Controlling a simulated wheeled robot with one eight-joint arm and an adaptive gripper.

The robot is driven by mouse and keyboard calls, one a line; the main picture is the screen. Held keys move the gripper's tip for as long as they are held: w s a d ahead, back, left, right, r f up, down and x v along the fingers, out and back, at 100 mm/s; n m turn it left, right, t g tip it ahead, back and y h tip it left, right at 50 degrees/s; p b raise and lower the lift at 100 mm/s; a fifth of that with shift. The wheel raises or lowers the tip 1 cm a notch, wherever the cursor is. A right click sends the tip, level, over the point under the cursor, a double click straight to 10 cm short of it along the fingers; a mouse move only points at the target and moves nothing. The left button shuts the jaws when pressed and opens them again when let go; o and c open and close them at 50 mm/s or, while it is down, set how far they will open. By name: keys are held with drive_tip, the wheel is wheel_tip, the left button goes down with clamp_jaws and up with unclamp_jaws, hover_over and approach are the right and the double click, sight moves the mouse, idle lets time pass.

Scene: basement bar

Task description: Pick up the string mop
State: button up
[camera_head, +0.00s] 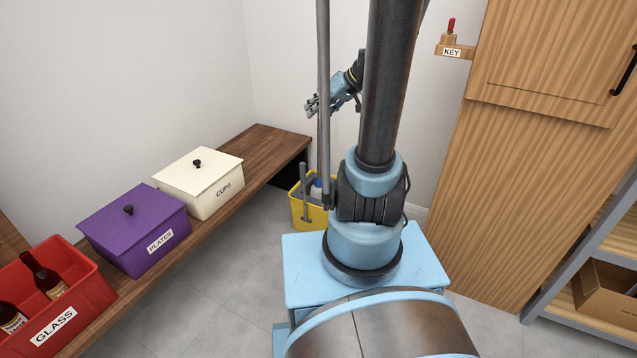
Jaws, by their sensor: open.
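A long, upright grey pole (323,60) stands left of my upper arm and runs out of the top of the picture. It looks like the string mop's handle, but I see no strings and cannot be sure. Its lower end comes down at a yellow bucket (311,214), partly hidden behind my base. My gripper (311,106) is small and far off, open, with its fingers pointing left. The pole crosses in front of my wrist. I cannot tell the gap in depth between gripper and pole, and nothing shows between the fingers.
A wooden bench (264,146) along the left wall holds a cream cups box (188,190), a purple plates box (127,238) and a red glass crate (88,302) with bottles. A wooden cabinet (530,180) and shelf stand right. Grey floor (235,265) is clear between bench and base.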

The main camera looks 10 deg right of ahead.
drive_tip(key=w+d+n+t+y, duration=0.1)
drive_tip(key=w+d+t+y, duration=0.15)
drive_tip(key=w, duration=0.65)
drive_tip(key=n+t+y, duration=0.3)
drive_tip(key=t, duration=0.3)
approach(320, 81)
drive_tip(key=shift+h, duration=0.25)
drive_tip(key=x, duration=1.1)
drive_tip(key=shift+w+d+f, duration=0.1)
drive_tip(key=shift+w+d, duration=0.15)
drive_tip(key=shift+d, duration=0.05)
clamp_jaws()
